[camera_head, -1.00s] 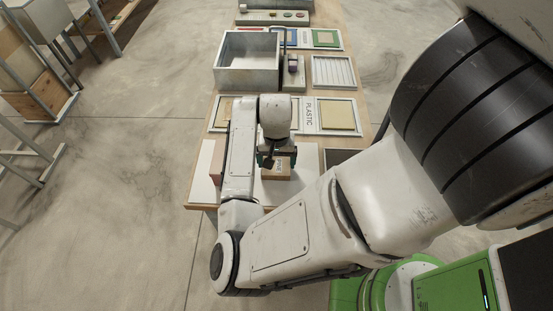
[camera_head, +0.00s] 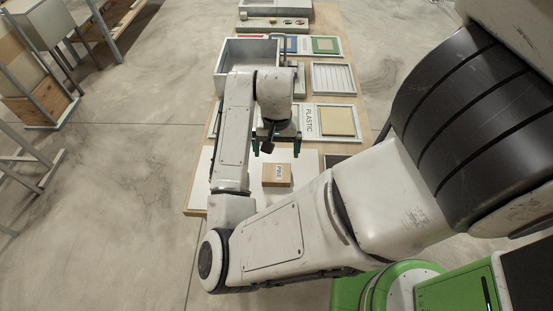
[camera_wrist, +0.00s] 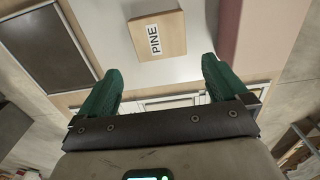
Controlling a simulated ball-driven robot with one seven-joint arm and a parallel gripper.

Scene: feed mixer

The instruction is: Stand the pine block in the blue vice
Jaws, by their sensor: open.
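The pine block (camera_head: 277,174), a light brown box with a white PINE label, lies on the white board near the front of the bench. In the wrist view the block (camera_wrist: 157,33) shows at the top centre, beyond the fingertips. My gripper (camera_head: 276,150) is open, its green fingers apart and nothing between them. It is beyond the block in the head view, clear of it. In the wrist view my gripper (camera_wrist: 160,68) shows both fingers. I cannot make out the blue vice for sure; my wrist hides part of the bench's middle.
A grey metal bin (camera_head: 232,60) stands further back on the bench. A frame marked PLASTIC with a tan panel (camera_head: 338,121) lies beyond my gripper. A dark tray (camera_head: 333,160) is right of the block. A pinkish block (camera_wrist: 245,35) stands close on the right in the wrist view.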

